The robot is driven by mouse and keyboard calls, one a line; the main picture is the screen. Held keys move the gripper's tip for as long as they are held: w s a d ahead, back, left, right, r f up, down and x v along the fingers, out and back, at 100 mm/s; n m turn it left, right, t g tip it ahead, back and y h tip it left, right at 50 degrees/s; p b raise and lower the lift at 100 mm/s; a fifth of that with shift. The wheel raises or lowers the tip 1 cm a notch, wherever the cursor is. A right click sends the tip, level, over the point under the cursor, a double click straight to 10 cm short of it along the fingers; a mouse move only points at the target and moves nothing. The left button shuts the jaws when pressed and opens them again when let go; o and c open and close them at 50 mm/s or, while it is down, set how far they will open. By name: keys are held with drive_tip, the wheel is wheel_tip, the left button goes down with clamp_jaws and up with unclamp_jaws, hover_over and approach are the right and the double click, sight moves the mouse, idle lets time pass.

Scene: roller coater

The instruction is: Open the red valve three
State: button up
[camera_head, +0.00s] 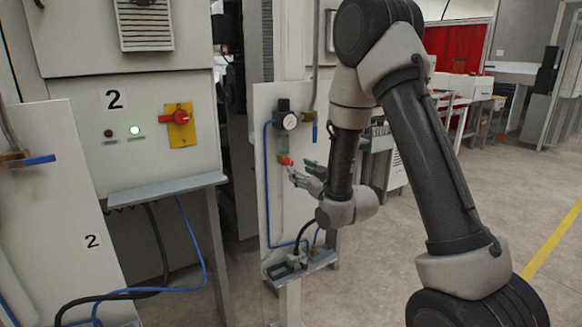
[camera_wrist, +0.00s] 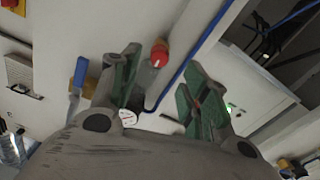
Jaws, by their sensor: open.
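A small red valve knob (camera_head: 286,160) sits on the pale narrow panel (camera_head: 262,180), below a round gauge (camera_head: 289,121). No number three is legible on this panel. My gripper (camera_head: 308,175) is open and empty, just right of the knob in the head view. In the wrist view the red knob (camera_wrist: 159,53) shows between the spread green-padded fingertips of my gripper (camera_wrist: 164,60). The fingers do not appear to touch it. The exact gap in depth is hard to tell.
A blue lever (camera_wrist: 78,76) is beside the left finger in the wrist view. A blue hose (camera_head: 267,190) runs down the panel. A cabinet marked 2 (camera_head: 190,65) carries a red rotary switch (camera_head: 178,117). Open floor (camera_head: 530,190) lies to the right.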

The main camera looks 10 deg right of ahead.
sight(291, 164)
drive_tip(key=x, duration=0.6)
drive_tip(key=shift+s+d, duration=0.1)
clamp_jaws()
